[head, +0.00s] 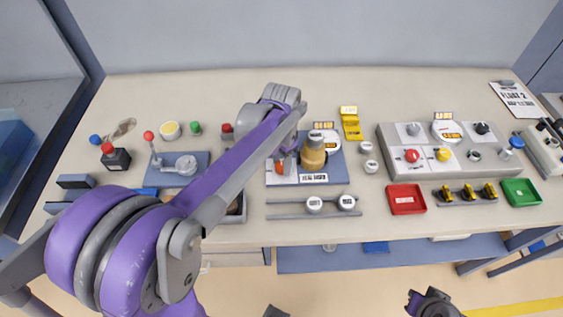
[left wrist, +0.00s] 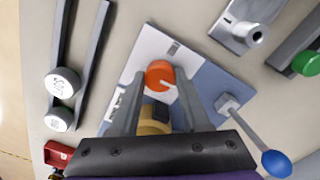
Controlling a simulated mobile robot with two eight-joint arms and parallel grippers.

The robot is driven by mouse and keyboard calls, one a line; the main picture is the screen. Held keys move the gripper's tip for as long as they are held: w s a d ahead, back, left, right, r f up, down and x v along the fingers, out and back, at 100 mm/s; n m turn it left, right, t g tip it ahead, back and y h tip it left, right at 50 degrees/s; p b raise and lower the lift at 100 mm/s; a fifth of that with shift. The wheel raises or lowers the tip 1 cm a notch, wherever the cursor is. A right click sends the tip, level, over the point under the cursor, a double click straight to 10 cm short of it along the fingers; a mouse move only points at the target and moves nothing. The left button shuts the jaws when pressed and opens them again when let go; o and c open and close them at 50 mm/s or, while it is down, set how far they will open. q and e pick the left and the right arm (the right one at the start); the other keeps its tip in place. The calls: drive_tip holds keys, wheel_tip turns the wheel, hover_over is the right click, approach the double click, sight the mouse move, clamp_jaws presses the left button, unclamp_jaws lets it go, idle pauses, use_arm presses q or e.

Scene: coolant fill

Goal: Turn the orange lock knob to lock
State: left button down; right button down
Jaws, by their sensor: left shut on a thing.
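The orange lock knob (head: 281,167) sits on a white and blue plate (head: 343,172) in the middle of the table. In the left wrist view the round knob (left wrist: 160,73) shows a pale mark on its face. My left gripper (left wrist: 160,80) reaches down over the plate, its two fingers on either side of the knob and closed on it. In the head view my left arm partly covers the knob. An amber bottle-like part (head: 313,155) with a grey cap stands on the plate just right of the knob.
A blue-ended lever (left wrist: 275,163) stands beside my fingers in the wrist view. A rail with two white caps (head: 315,204) lies in front of the plate. A grey control box (head: 400,135), red tray (head: 406,198) and green tray (head: 521,191) are at right.

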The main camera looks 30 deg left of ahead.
sight(281, 165)
idle(0.5)
use_arm(q)
drive_tip(key=shift+c, duration=1.9)
unclamp_jaws()
wheel_tip(281, 165, up, 11)
drive_tip(key=shift+p, duration=0.35)
use_arm(e)
drive_tip(key=shift+w+r, duration=0.15)
drive_tip(key=shift+r, duration=0.35)
use_arm(q)
drive_tip(key=shift+f, duration=0.15)
